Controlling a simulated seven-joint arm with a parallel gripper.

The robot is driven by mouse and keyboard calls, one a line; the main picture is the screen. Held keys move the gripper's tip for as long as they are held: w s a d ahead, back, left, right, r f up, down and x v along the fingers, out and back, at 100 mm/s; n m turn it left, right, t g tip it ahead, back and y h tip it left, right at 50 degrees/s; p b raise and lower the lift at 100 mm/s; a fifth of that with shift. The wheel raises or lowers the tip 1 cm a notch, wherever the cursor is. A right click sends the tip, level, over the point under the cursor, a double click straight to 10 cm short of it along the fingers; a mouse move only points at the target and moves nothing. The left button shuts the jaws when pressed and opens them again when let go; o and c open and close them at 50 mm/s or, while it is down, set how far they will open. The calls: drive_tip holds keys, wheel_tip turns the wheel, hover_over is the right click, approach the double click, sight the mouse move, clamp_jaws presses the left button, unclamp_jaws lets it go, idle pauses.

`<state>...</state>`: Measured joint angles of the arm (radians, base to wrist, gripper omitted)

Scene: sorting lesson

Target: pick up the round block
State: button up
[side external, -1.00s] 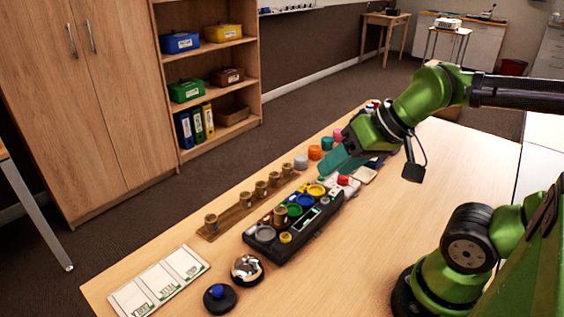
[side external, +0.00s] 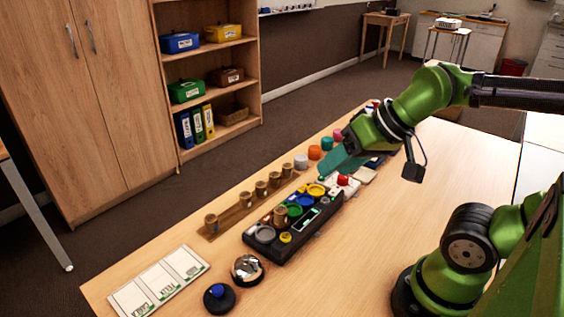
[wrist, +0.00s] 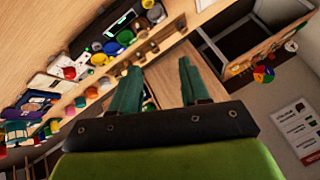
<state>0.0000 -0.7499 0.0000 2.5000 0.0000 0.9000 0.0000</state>
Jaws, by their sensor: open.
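My gripper (side external: 326,170) is open with teal fingers, above the far part of the table near the far end of a black tray (side external: 312,233). In the wrist view my gripper (wrist: 159,66) has its two fingers apart and nothing between them. Several round pieces could be the round block; I cannot tell which. The black tray holds round coloured pieces, including a yellow one (side external: 285,237).
A wooden strip (side external: 230,218) with several wooden cylinders lies behind the tray. A silver dome (side external: 247,268), a blue knob on a black disc (side external: 217,291) and white cards (side external: 160,281) lie at the near left. The table's right side is clear before my arm base.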

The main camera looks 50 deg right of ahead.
drive_tip(key=shift+o, duration=0.3)
drive_tip(key=o, duration=0.3)
drive_tip(key=shift+f, duration=0.1)
drive_tip(key=m+g+h, duration=0.2)
drive_tip(key=m+g, duration=0.3)
drive_tip(key=g, duration=0.2)
hover_over(261, 184)
wheel_tip(261, 184, down, 18)
drive_tip(key=shift+w+a+r, duration=0.1)
drive_tip(key=shift+r, duration=0.15)
drive_tip(key=shift+f, duration=2.8)
